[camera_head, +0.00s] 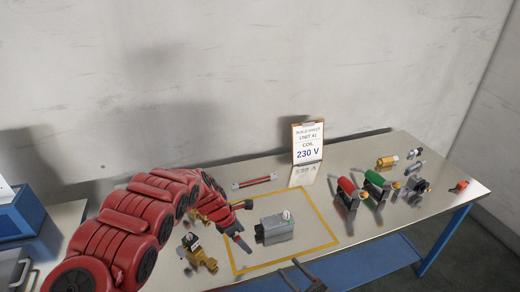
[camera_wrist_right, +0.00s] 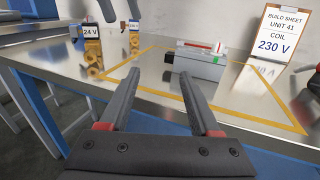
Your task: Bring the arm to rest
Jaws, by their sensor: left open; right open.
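My left arm (camera_head: 130,228) is red and reaches in from the left, over the table (camera_head: 345,238). My left gripper (camera_head: 243,224) is open above the left side of the yellow outlined area, left of a grey box (camera_head: 276,229). Nothing shows between its fingers. My right gripper (camera_head: 301,275) is open and empty at the table's front edge. In the right wrist view its two dark fingers (camera_wrist_right: 160,76) stand apart, with the grey box (camera_wrist_right: 202,62) beyond them.
Brass valves (camera_head: 199,253) stand left of the outline; one coil reads 24 V (camera_wrist_right: 90,31). A build sheet (camera_head: 307,142) reading 230 V stands at the back. Red and green cylinders (camera_head: 373,179) and small fittings sit right. A blue bin (camera_head: 18,213) is far left.

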